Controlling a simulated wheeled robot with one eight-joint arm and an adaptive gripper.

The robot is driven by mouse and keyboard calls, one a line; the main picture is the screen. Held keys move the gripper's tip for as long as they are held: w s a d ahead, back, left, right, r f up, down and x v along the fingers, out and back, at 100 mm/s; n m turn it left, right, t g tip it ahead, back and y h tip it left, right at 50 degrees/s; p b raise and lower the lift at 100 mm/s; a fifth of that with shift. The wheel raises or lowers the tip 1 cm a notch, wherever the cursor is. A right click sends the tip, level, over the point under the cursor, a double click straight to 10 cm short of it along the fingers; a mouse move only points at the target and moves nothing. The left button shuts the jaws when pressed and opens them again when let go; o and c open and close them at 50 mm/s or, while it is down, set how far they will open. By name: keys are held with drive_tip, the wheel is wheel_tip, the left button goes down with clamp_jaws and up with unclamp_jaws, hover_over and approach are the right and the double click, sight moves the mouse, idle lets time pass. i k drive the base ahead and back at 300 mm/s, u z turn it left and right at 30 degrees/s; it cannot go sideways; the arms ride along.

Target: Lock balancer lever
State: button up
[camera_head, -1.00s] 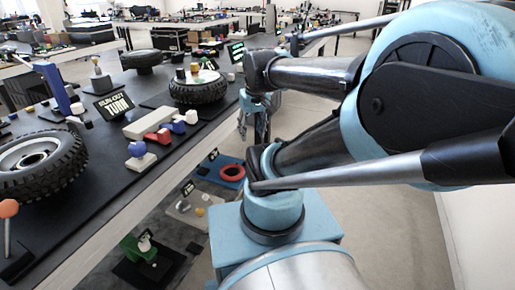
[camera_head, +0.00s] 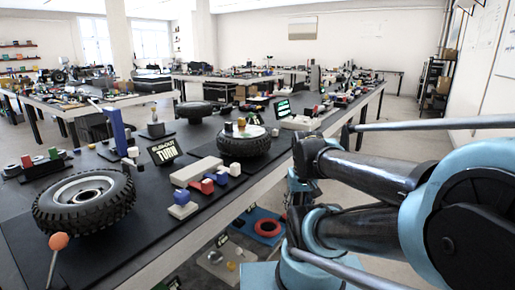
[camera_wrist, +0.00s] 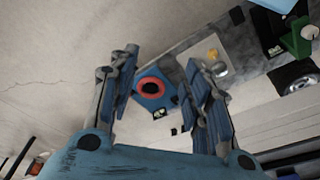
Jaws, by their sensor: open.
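No lever can be named the balancer lever with certainty. A thin rod with an orange ball knob (camera_head: 59,241) stands tilted at the lower left of the table, in front of a black tyre with a grey rim (camera_head: 85,201). A tall blue post (camera_head: 116,128) leans behind that tyre. In the wrist view, my gripper (camera_wrist: 163,80) is open and empty, its two fingers apart above the floor and lower shelf. In the head view, my gripper is mostly hidden by my arm, right of the table edge and away from the orange knob.
The long black-topped table (camera_head: 110,258) carries a white block (camera_head: 196,171), a "TURN" sign (camera_head: 164,151), a second tyre (camera_head: 243,140) and small coloured blocks. A red ring (camera_wrist: 152,88) lies on a blue plate below. The floor aisle right of the table looks clear.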

sight(250, 115)
drive_tip(key=k, duration=1)
drive_tip(key=z, duration=0.9)
drive_tip(key=i, duration=1.9)
drive_tip(key=u, duration=1.6)
